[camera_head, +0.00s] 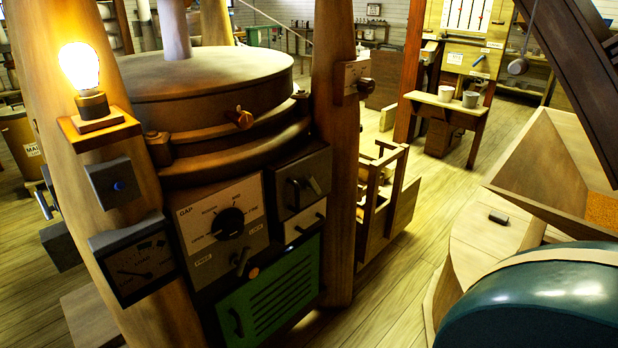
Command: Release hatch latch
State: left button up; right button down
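A round wooden mill casing (205,85) stands between two thick wooden posts at the left. Below it, a green slatted hatch panel (272,298) appears closed in the machine's front. A dark curved handle (236,323) is at its left edge. Just above the panel, a small lever (240,261) sits on a plate with lettering that seems to read FREE and LOCK. A grey box with a dark handle (303,190) is to the right of the dial panel (222,222). I cannot tell which of these is the hatch latch. Neither of my grippers is in view.
A lit bulb (80,68) stands on a bracket on the left post. A large teal rounded housing (540,310) and a wooden hopper (550,165) fill the right side. Plank floor (395,285) is open between them. A small table (450,106) with two pots stands farther back.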

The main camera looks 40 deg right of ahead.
aim_at(310, 183)
jog(key=z, duration=1.25)
jog(key=i+l+z, duration=0.1)
jog(key=z, duration=0.3)
jog(key=i+l+z, duration=0.1)
jog(key=z, duration=0.3)
jog(key=i+z, duration=0.15)
jog(key=z, duration=0.25)
jog(key=i+l+z, duration=0.15)
jog(key=i+z, duration=0.25)
jog(key=i, duration=0.2)
jog(key=i+u, duration=0.1)
jog(key=u, duration=0.3)
jog(key=l+u, duration=0.1)
jog(key=u, duration=0.25)
jog(key=i+l+u, duration=0.1)
jog(key=u, duration=0.3)
jog(key=i+l+u, duration=0.1)
jog(key=u, duration=0.25)
